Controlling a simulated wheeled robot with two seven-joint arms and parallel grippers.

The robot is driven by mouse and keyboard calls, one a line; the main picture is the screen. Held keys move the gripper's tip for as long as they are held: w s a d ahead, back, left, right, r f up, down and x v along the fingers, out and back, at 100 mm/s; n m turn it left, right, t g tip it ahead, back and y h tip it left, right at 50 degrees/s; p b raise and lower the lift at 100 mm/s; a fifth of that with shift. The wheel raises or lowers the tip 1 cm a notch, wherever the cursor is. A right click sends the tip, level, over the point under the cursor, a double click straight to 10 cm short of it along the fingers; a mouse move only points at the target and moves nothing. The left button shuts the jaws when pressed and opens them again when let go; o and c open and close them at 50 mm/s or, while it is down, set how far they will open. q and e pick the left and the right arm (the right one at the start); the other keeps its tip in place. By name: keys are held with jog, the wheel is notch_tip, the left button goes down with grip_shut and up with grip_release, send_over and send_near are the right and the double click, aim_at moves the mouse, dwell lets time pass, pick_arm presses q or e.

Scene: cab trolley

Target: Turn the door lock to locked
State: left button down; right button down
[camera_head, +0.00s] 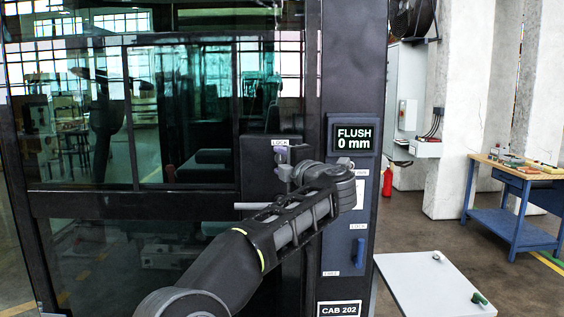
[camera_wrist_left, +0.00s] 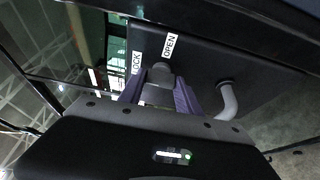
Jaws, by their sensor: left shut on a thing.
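The door lock's dark knob (camera_wrist_left: 160,75) is on a black lock box (camera_wrist_left: 225,70), which also shows on the glazed door in the head view (camera_head: 257,172). LOCK and OPEN labels (camera_wrist_left: 169,46) stand above the knob in the wrist view. My left gripper (camera_wrist_left: 160,92) is shut on the knob, with one purple finger on each side. In the head view my left gripper (camera_head: 284,160) is at the box, just below the LOCK label (camera_head: 280,142), and it hides the knob. The knob's exact turn is hard to tell. My right gripper is not in view.
A grey door handle (camera_head: 252,206) juts out below the lock, close to my left arm. The dark post beside the door carries a display (camera_head: 354,137) reading FLUSH 0 mm and a blue lever (camera_head: 359,253). A pale panel (camera_head: 430,285) and blue workbench (camera_head: 515,210) stand right.

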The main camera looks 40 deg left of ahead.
pick_arm(q)
jog(key=c, duration=0.8)
grip_release()
jog(key=shift+c, duration=0.2)
jog(key=b+v, duration=0.2)
jog(key=v, duration=0.5)
jog(key=shift+s+d, duration=0.2)
jog(key=shift+d, duration=0.15)
